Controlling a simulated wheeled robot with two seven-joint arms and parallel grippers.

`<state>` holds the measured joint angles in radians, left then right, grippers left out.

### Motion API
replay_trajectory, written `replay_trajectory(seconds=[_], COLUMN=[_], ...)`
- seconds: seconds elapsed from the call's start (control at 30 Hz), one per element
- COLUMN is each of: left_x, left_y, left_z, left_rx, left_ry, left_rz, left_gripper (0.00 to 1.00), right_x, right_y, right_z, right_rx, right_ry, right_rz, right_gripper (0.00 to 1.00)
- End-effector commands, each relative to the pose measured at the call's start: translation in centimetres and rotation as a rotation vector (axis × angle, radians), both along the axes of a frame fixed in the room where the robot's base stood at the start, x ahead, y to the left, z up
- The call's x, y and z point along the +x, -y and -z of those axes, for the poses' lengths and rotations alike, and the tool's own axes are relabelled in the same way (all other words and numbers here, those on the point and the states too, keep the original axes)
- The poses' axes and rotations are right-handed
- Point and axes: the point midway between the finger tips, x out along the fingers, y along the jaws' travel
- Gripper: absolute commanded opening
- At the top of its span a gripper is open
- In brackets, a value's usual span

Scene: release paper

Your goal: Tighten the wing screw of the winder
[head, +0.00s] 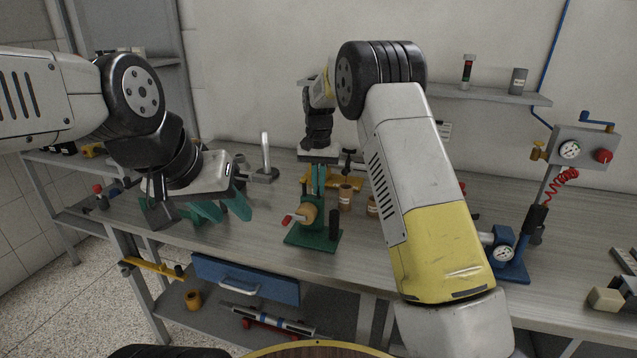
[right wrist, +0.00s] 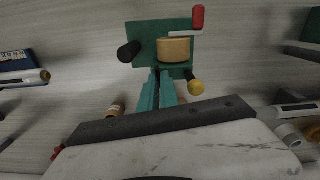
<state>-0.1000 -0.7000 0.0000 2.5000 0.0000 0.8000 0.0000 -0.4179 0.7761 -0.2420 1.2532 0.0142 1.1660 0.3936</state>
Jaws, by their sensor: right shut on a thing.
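The winder is a green base (head: 312,236) with a wooden drum (head: 306,215), a red crank handle (head: 287,220) and a black post (head: 334,224), standing near the front of the bench. The right wrist view shows its drum (right wrist: 174,49), red handle (right wrist: 198,18) and a yellow ball knob (right wrist: 196,88). My right gripper (head: 318,188) points down at the winder, its teal fingers (right wrist: 160,88) shut close behind the drum. The wing screw is hidden between or behind the fingertips. My left gripper (head: 222,209) is open and empty, left of the winder.
Brown jars (head: 345,197) stand right of the winder. A metal post on a clamp (head: 265,160) stands behind my left gripper. A blue gauge device (head: 505,255) stands at the right. A blue drawer (head: 245,280) hangs under the front edge. Bare bench lies between winder and gauge.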

Motion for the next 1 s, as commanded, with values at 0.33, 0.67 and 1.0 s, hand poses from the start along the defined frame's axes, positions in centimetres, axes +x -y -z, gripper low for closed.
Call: replay_trajectory(seconds=[0.33,0.67,1.0], left_x=[0.00,0.00,0.00], left_y=[0.00,0.00,0.00], left_z=[0.00,0.00,0.00], left_rx=[0.000,0.000,0.000], left_ry=[0.000,0.000,0.000], left_rz=[0.000,0.000,0.000], left_gripper=[0.36,0.36,0.36], right_x=[0.04,0.03,0.02], right_y=[-0.05,-0.07,-0.07], right_z=[-0.06,-0.06,-0.08], right_rx=[0.001,0.000,0.001], right_ry=[0.001,0.001,0.002], right_rz=[0.327,0.641,0.941], right_gripper=[0.00,0.00,0.00])
